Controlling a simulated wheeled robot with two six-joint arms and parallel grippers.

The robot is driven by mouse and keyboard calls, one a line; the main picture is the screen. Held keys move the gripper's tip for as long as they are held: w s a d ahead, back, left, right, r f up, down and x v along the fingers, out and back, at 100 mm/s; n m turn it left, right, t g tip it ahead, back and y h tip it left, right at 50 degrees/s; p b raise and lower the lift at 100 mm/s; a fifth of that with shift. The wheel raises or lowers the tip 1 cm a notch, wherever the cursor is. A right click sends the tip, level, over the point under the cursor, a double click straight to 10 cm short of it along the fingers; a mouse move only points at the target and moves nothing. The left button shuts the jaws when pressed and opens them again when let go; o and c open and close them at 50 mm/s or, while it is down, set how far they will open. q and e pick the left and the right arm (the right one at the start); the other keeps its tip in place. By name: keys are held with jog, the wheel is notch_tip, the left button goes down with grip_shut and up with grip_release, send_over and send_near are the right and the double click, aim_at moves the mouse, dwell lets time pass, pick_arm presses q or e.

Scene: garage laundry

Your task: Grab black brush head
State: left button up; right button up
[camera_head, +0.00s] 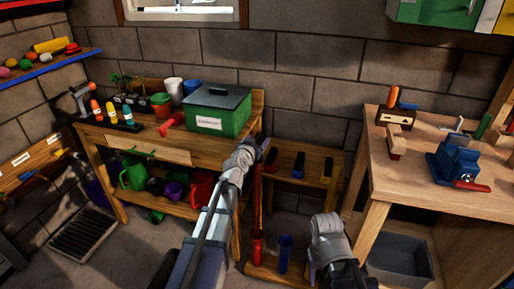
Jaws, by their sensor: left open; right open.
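A small wooden rack (309,153) stands against the back wall between the two benches. Several dark, narrow pieces lie on its top, among them a middle dark piece (298,165) and a right dark piece (327,170). They look like brush heads, with small coloured ends, but I cannot tell which is the black brush head. My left gripper (262,149) is open and empty at the rack's left side, partly in front of it. My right gripper (325,222) is open, lower and in front of the rack; its fingertips are hard to make out.
A red pole (257,205) and a blue tube (285,250) stand on the rack's low base. The left bench carries a green box (217,111) close to my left arm. The right workbench (425,170) holds a blue vise (455,160). A grey bin (400,260) sits beneath it.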

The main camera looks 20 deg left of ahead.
pick_arm(q)
jog(key=shift+c, duration=0.3)
grip_shut()
dwell(0.5)
